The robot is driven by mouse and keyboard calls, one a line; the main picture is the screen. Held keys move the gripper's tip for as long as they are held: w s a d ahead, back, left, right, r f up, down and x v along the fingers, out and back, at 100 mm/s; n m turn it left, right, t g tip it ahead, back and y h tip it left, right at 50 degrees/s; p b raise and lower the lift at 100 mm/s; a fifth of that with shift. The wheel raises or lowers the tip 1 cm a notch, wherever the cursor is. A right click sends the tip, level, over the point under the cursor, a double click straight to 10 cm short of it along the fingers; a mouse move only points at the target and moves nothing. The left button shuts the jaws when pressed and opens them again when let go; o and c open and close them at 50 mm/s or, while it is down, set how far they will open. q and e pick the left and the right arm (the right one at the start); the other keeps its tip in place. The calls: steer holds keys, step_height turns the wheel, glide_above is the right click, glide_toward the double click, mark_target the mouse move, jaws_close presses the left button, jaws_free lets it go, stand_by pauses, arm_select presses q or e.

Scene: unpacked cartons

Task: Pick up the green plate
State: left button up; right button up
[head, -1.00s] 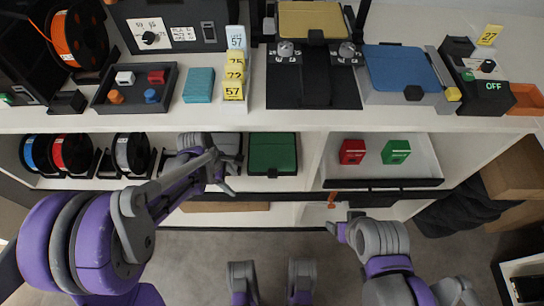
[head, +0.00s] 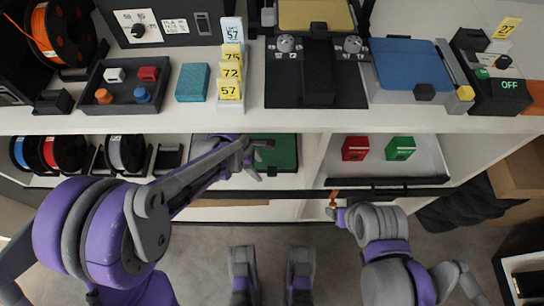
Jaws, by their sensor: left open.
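The green plate (head: 284,150) lies flat on the lower white shelf, in a dark frame, near the middle of the head view. My left gripper (head: 262,158) is open, with its fingers over the left part of the plate and covering some of it. I cannot tell whether the fingers touch the plate. My right arm (head: 380,225) is at the lower right, below the shelf edge, and its jaws do not show clearly.
To the right, a white drawer (head: 423,165) holds a red block (head: 355,149) and a green block (head: 401,148). Several spools stand on the lower shelf at left. The upper shelf (head: 300,121) overhangs the lower one and carries a blue plate (head: 407,66) and trays.

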mark_target(272, 170)
arm_select(q)
steer(key=d, duration=0.2)
steer(key=d+f+b, duration=0.1)
steer(key=d, duration=0.1)
steer(key=shift+d+f, duration=0.1)
steer(key=shift+d, duration=0.05)
jaws_close()
